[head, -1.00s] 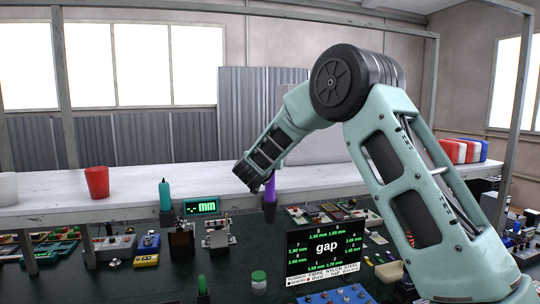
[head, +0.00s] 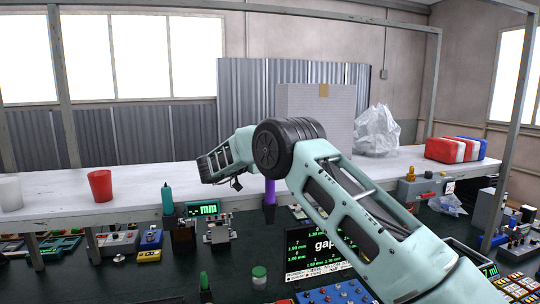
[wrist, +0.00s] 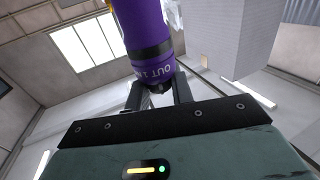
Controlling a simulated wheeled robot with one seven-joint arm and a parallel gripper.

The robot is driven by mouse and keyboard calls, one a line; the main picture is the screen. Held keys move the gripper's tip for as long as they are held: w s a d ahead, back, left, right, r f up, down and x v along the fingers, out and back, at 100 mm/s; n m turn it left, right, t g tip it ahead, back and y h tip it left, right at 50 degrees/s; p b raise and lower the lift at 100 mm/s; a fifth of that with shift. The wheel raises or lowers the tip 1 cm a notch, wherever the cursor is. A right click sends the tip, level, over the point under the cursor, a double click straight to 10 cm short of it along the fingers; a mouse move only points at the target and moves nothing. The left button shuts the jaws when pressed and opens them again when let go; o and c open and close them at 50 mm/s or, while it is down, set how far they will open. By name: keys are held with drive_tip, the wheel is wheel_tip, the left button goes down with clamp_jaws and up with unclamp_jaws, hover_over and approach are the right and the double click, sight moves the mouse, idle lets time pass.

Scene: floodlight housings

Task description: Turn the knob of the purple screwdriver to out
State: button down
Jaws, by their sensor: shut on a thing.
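The purple screwdriver (head: 270,191) stands upright in a dark holder near the bench's front, its top hidden behind my arm in the head view. In the wrist view its purple body (wrist: 140,25) fills the top middle, with a black band and a lower purple knob (wrist: 155,71) marked "OUT", seen upside down. My gripper (wrist: 158,95) has a dark finger on each side of this knob and is shut on it. Its fingertips cannot be made out in the head view.
A teal screwdriver (head: 167,198) and a green "mm" display (head: 203,208) stand to the left. A red cup (head: 100,185) is on the white shelf. The "gap" screen (head: 312,250) is partly behind my arm. Small devices crowd the dark bench.

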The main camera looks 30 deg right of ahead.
drive_tip(key=shift+w+r+m+g+p, duration=0.15)
drive_tip(key=shift+m+g+p, duration=0.6)
drive_tip(key=shift+m+g, duration=0.55)
drive_tip(key=shift+w+a+g+p, duration=0.1)
drive_tip(key=shift+g+p, duration=0.45)
drive_tip(key=shift+g, duration=0.45)
drive_tip(key=shift+s+m+g+y+p, duration=0.3)
drive_tip(key=shift+m+g+p, duration=0.1)
drive_tip(key=shift+m+g, duration=0.2)
drive_tip(key=c, duration=1.2)
unclamp_jaws()
drive_tip(key=shift+c, duration=0.2)
